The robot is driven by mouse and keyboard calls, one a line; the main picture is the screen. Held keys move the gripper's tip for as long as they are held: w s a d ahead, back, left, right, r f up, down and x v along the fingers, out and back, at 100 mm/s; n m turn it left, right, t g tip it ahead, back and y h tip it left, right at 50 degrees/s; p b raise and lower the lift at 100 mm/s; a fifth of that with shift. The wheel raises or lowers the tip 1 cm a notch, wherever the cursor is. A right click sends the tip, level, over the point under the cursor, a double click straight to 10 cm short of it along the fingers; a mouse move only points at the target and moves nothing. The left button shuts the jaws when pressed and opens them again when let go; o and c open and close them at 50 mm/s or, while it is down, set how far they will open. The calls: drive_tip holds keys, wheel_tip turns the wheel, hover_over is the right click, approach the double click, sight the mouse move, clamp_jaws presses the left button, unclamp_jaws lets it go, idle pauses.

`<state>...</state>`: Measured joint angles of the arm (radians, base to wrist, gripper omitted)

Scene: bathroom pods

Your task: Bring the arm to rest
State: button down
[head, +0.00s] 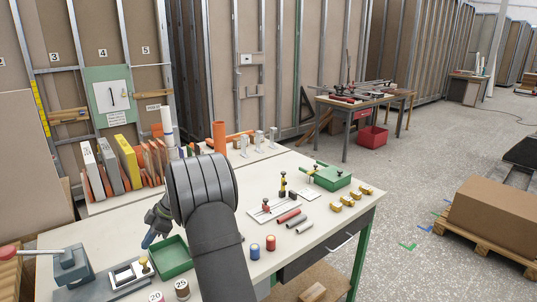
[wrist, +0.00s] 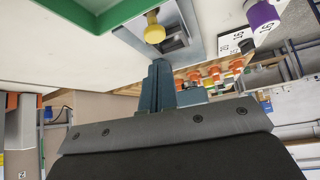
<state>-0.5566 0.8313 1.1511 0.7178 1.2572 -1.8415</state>
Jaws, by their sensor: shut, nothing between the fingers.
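My gripper (head: 149,241) is at the left of the workbench (head: 225,232) in the head view, just left of the green tray (head: 172,257). My dark arm link covers part of the bench and hides what lies behind it. In the wrist view my gripper (wrist: 160,72) has its blue-grey fingers together, with nothing between them. The fingertips show near a grey metal plate with a yellow knob (wrist: 154,30). I cannot tell the gap between the fingers and the plate.
Binders (head: 110,165) and an orange tube (head: 219,136) stand along the back. The floor beyond is partly clear.

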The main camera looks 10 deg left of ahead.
sight(140, 260)
drive_tip(key=x, duration=0.5)
drive_tip(key=shift+s+a+r, duration=0.15)
drive_tip(key=shift+s+a, duration=0.1)
drive_tip(key=shift+a, duration=0.05)
drive_tip(key=s+a, duration=0.3)
drive_tip(key=s+a+f, duration=0.1)
drive_tip(key=s+a, duration=0.4)
drive_tip(key=a, duration=0.1)
drive_tip(key=shift+s+f, duration=0.25)
drive_tip(key=shift+s, duration=0.15)
drive_tip(key=shift+w+d+r, duration=0.1)
drive_tip(key=shift+d, duration=0.05)
